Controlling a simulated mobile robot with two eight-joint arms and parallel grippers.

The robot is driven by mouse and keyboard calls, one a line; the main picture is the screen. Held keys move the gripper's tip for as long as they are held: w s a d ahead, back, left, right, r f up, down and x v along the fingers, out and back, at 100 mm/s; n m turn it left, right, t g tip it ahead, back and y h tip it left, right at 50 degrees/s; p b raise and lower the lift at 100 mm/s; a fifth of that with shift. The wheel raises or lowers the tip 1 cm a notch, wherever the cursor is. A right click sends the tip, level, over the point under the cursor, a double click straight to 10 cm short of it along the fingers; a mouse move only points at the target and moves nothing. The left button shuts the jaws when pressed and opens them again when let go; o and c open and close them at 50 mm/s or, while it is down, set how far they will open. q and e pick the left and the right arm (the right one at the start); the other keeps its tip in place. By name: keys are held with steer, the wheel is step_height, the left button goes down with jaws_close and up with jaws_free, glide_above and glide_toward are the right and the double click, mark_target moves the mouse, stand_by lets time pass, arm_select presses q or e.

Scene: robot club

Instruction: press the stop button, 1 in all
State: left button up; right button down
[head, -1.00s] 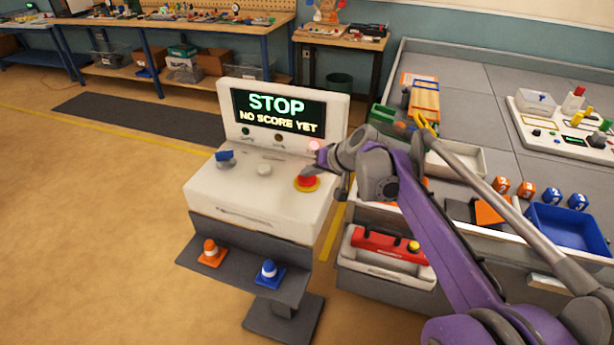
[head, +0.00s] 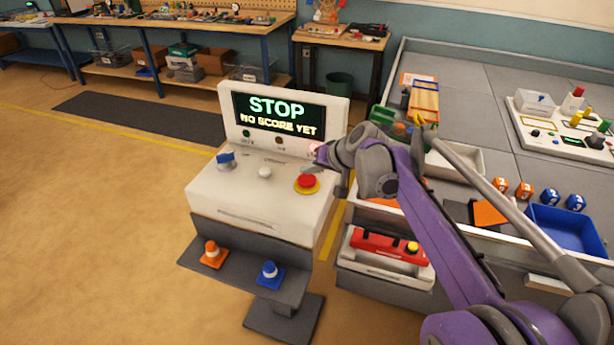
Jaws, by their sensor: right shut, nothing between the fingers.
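The red stop button (head: 306,181) sits on a yellow ring at the right of the white console's sloped top (head: 235,193). The console's screen (head: 277,115) shows "STOP" above a smaller line of text. My right gripper (head: 309,169) is shut and empty. Its tips are at the button's upper right edge in the picture, just behind or above it; I cannot tell if they touch. A pinkish-red lamp shows partly behind the gripper. My left gripper is not in view.
The console top also has a blue knob (head: 226,160) and a white button (head: 265,172). An orange cone (head: 212,254) and a blue cone (head: 269,273) stand on its lower shelf. A grey table (head: 470,95) with bins and parts is at right. Open floor lies left.

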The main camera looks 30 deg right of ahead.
mark_target(309, 181)
step_height(309, 181, up, 5)
steer(key=p, duration=0.4)
stand_by(0.3)
stand_by(0.5)
steer(key=s+a+f+n+g, duration=0.25)
steer(key=s+a+f, duration=0.25)
steer(key=s+a, duration=0.65)
steer(key=s+a+f+n+h+p, duration=0.1)
steer(key=s+f, duration=0.3)
steer(key=s, duration=0.4)
steer(key=s+a+f+n+h, duration=0.1)
steer(key=s+a+f+n, duration=0.1)
steer(key=s+f, duration=0.3)
steer(key=s+g, duration=0.1)
steer(key=s, duration=0.2)
steer(key=shift+s+a+h+p, duration=0.15)
steer(key=shift+a+h+p, duration=0.1)
steer(key=shift+h+p, duration=0.1)
